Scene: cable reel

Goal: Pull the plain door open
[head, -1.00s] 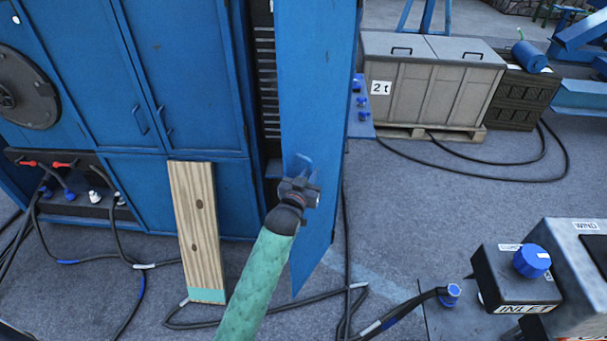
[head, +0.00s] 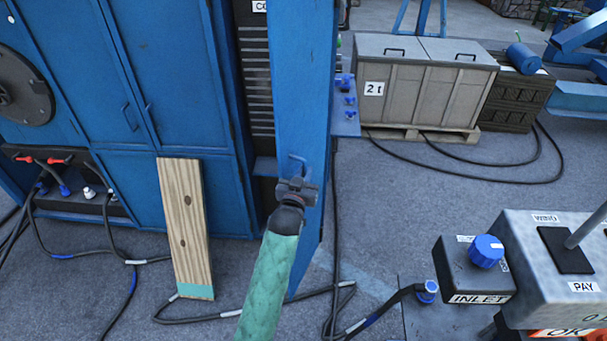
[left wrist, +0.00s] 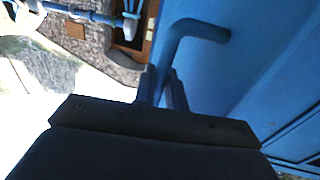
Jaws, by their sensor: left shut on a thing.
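The plain door (head: 303,90) is a tall blue panel standing open at the right of the blue cabinet, seen at a steep angle. Its bent blue handle (head: 298,160) is on the face turned toward me. My left gripper (head: 297,183) is shut on the handle. In the left wrist view the handle (left wrist: 200,27) runs from the door face (left wrist: 235,70) down to between the fingers (left wrist: 163,88). The exact contact at the fingertips is partly hidden. My right gripper is not in view.
A wooden plank (head: 185,225) leans against the blue cabinet (head: 80,80). Dark cables (head: 240,312) lie on the floor near the door's foot. A control box (head: 555,265) stands at the lower right. A grey crate (head: 425,85) sits on a pallet behind. Floor right of the door is partly clear.

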